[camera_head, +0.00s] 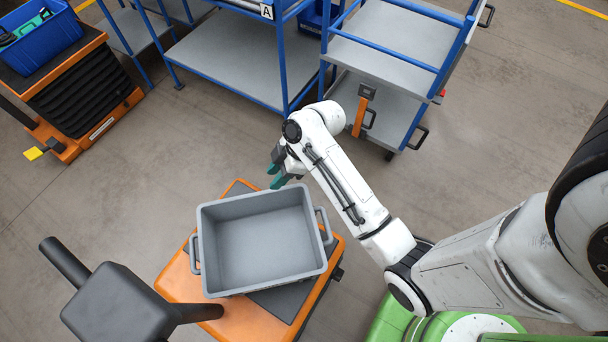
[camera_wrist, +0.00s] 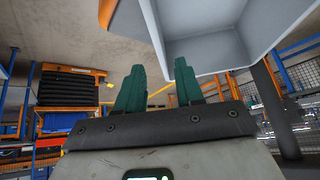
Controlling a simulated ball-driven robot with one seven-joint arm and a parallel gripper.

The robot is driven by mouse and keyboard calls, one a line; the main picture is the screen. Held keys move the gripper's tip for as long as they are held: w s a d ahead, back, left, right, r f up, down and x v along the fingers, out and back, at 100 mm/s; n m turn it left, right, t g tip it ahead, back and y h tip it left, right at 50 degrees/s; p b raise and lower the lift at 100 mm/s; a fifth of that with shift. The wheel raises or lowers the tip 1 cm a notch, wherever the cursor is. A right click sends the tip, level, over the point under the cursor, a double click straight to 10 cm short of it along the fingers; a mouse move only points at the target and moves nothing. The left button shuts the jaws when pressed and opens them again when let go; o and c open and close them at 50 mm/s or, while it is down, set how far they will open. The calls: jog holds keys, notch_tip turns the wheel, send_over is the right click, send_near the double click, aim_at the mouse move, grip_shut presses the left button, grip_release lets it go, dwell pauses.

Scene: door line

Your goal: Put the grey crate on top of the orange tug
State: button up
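The grey crate (camera_head: 262,285) is empty and upright. It sits over the deck of the orange tug (camera_head: 178,278), turned slightly against it. Orange and dark deck show around its sides; whether its base rests fully on the deck is hidden. It has a loop handle at its left and right ends. My gripper (camera_head: 279,174) is just beyond the crate's far rim, with its green fingers apart and nothing between them. In the wrist view, the fingers (camera_wrist: 158,85) are parted and the crate (camera_wrist: 215,55) fills the upper right, clear of them.
A black block with bars (camera_head: 118,305) stands at the lower left, near the tug. Blue-framed shelving (camera_head: 235,55) and a grey cart (camera_head: 395,45) stand at the back. An orange lift with a blue bin (camera_head: 42,45) is at the upper left. Floor between is clear.

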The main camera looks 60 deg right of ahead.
jog(key=s+a+r+m+g+h, duration=0.2)
jog(key=s+m+h, duration=0.3)
jog(key=s, duration=1.2)
jog(key=r+m+g, duration=0.1)
jog(key=m, duration=0.3)
jog(key=shift+s, duration=0.15)
